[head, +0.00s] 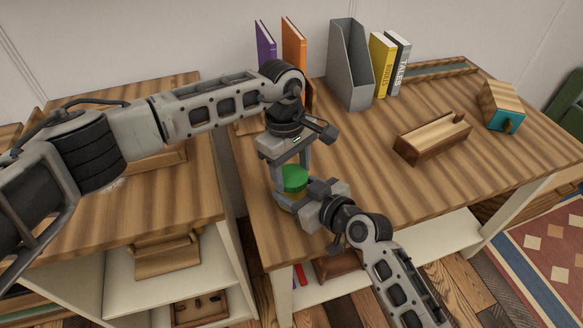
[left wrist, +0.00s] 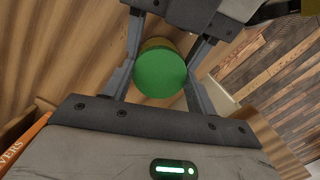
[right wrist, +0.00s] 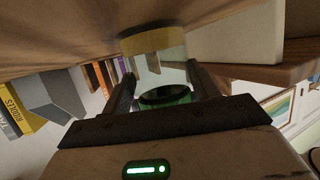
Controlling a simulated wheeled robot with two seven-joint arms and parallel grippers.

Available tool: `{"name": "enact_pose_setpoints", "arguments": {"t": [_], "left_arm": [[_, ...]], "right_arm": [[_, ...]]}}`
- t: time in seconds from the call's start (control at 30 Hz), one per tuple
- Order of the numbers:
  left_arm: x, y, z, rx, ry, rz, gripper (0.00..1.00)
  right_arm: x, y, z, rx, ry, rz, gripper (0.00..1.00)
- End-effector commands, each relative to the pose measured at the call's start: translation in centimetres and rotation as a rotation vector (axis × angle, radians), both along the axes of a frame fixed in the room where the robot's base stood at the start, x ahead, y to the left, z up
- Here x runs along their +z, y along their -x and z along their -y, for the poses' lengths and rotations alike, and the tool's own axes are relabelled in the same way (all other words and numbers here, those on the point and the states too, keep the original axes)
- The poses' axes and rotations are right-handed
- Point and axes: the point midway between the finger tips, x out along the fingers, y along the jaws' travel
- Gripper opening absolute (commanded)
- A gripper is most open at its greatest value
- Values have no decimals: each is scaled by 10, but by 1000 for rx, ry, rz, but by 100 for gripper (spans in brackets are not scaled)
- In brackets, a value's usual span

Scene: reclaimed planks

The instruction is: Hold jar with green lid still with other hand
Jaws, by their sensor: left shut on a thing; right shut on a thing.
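The jar with a green lid (head: 293,178) stands upright near the front left corner of the right-hand wooden desk. My left gripper (head: 290,172) comes down from above and is shut on the green lid; the round lid (left wrist: 160,73) sits between its fingers in the left wrist view. My right gripper (head: 300,196) reaches in low from the front right and is shut on the jar's body. In the right wrist view the clear jar (right wrist: 152,42) with yellowish contents shows between the fingers. The grippers hide much of the jar in the head view.
Purple and orange books (head: 294,46), a grey file holder (head: 349,65) and yellow and grey books (head: 382,64) stand at the back. A wooden box (head: 432,137) and a teal-faced wooden block (head: 502,107) lie to the right. The desk between is clear.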

Motion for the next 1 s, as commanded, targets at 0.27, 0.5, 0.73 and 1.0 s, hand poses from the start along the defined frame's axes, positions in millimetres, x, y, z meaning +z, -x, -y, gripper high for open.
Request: {"name": "enact_pose_setpoints", "arguments": {"t": [0.27,0.5,0.73,1.0], "left_arm": [[1,0,2,-706,-3,0,36],[0,0,2,-1301,-1,0,36],[0,1,2,-1552,1,-1,36],[0,1,2,-1559,3,-1,36]], "right_arm": [[-1,0,0,0,3,-2,0],[-1,0,0,0,3,-2,0],[-1,0,1,0,2,-2,0],[-1,0,1,-1,2,-2,0]]}}
